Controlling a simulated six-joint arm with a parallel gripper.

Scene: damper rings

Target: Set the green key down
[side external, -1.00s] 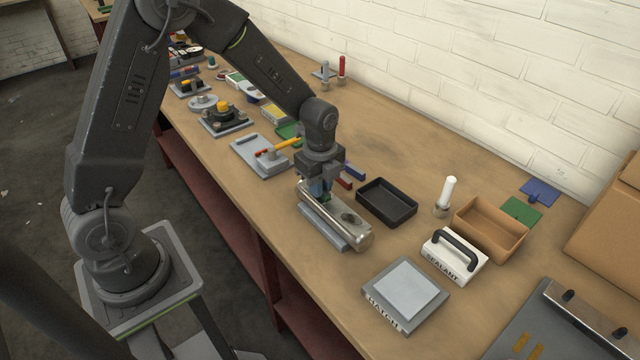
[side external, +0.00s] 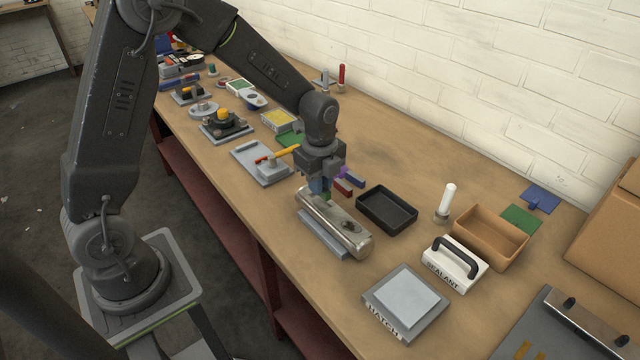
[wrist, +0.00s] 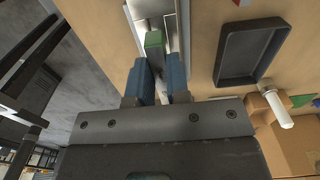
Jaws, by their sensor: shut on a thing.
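The green key (wrist: 153,42) is between the blue fingers of my gripper (wrist: 160,72) in the wrist view, and the gripper is shut on it. In the side view my gripper (side external: 320,188) points down at the far left end of a metal cylinder-like body (side external: 345,235). The key is mostly hidden by the fingers there. I cannot tell whether the key touches the metal body. A red piece (side external: 342,187) and a blue-purple piece (side external: 354,178) lie just right of the gripper.
A black tray (side external: 387,222) stands right of the metal body, with a white-topped post (side external: 447,197), a tan bin (side external: 490,255) and a sealant block (side external: 440,275) beyond. A grey hatch plate (side external: 380,320) lies in front. Several fixtures line the bench at the back left.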

